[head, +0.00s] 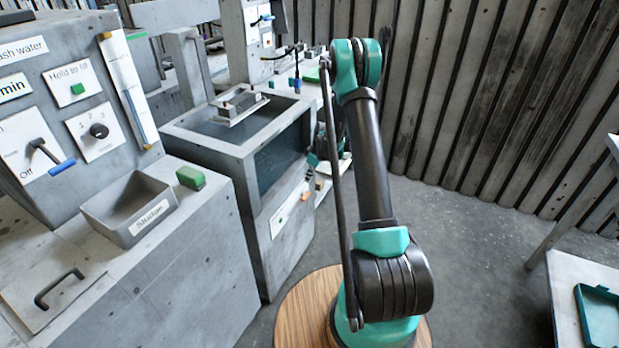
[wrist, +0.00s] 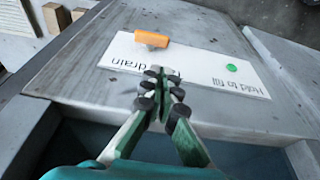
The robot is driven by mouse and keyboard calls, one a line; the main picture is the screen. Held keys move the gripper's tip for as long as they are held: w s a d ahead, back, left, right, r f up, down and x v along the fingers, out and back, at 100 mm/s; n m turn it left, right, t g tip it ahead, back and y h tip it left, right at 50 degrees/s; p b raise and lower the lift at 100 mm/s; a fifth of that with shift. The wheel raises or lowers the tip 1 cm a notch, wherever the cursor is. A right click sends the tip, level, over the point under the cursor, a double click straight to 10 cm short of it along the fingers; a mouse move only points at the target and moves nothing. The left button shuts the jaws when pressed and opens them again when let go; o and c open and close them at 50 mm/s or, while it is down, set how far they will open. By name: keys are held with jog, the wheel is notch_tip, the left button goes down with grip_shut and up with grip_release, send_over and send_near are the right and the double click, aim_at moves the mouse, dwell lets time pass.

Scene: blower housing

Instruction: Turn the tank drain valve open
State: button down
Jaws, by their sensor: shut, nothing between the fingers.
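The drain valve shows in the wrist view as an orange handle (wrist: 151,39) on a white label plate (wrist: 205,65) that reads "drain" and "Hold to fill", upside down. In the head view my gripper is mostly hidden behind the arm and tank.
A green button (wrist: 231,68) sits on the same plate, right of the handle. In the head view, a sludge tray (head: 130,208) and a control panel (head: 85,110) stand at left.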

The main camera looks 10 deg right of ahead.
send_over(303, 198)
jog(key=d, duration=0.1)
jog(key=f, duration=0.8)
jog(key=shift+s+f, duration=0.2)
jog(key=shift+f, duration=0.95)
